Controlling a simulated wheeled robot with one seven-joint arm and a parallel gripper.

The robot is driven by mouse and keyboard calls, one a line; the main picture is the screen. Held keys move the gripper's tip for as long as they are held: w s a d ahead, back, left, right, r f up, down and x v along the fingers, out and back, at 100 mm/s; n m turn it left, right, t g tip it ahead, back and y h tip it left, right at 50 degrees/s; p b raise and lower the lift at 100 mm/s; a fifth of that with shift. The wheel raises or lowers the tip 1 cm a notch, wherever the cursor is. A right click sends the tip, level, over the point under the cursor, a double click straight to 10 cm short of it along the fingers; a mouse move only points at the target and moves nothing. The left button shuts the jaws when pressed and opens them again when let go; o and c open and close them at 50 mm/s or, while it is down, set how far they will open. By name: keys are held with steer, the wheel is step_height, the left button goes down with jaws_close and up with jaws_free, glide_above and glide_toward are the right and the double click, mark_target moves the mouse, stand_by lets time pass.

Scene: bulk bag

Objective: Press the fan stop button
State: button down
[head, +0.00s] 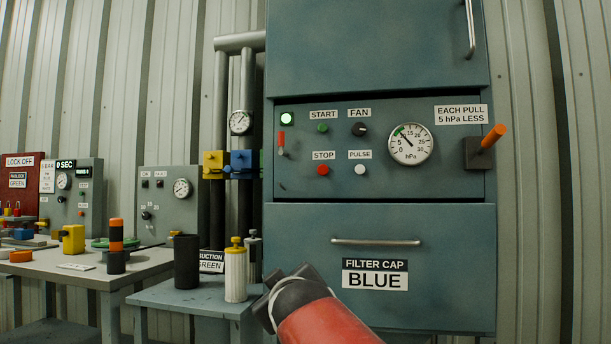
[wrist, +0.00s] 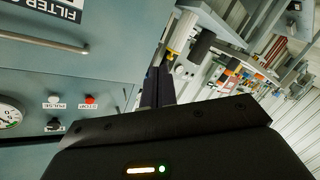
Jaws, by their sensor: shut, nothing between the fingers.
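The red stop button (head: 323,170) sits above no other control in its column, on the blue-grey cabinet panel, under the white STOP label (head: 323,155). The button also shows in the wrist view (wrist: 90,100), at left. The green start button (head: 323,128) is above it and the white pulse button (head: 360,170) is to its right. The black fan knob (head: 360,129) is at upper right. My gripper (head: 288,282) is low in front of the cabinet, below the stop button and apart from it. Its fingers (wrist: 158,88) are together and empty in the wrist view.
A drawer handle (head: 376,242) sticks out below the panel. A small lever (head: 282,143) is left of the buttons, an orange-handled lever (head: 487,143) at right. A side table (head: 190,294) with a black cylinder and a white filter stands at left.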

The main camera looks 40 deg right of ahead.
mark_target(324, 172)
steer(key=w+d+r+n+t, duration=0.1)
steer(key=d+r+n+t, duration=0.2)
steer(key=r, duration=0.4)
steer(key=w+d+r+n+t, duration=0.2)
steer(key=d+r+n+t, duration=0.1)
steer(key=r+n, duration=0.3)
steer(key=w+d+r+n+t+b, duration=0.1)
steer(key=d+r+n+t, duration=0.2)
steer(key=r, duration=0.6)
steer(key=shift+w+d+r+n, duration=0.15)
steer(key=shift+w+d+n, duration=0.05)
steer(key=shift+d+n, duration=0.9)
steer(key=shift+w+d, duration=0.1)
steer(key=shift+d, duration=0.1)
steer(key=w+d+p, duration=0.4)
steer(key=d, duration=0.1)
steer(key=shift+w+d+r, duration=0.1)
steer(key=shift+w+d, duration=0.1)
steer(key=shift+w, duration=0.1)
steer(key=shift+w+d+p, duration=0.3)
steer(key=shift+w+d, duration=0.2)
steer(key=shift+d, duration=0.05)
steer(key=shift+w+d, duration=0.25)
steer(key=shift+d, duration=0.05)
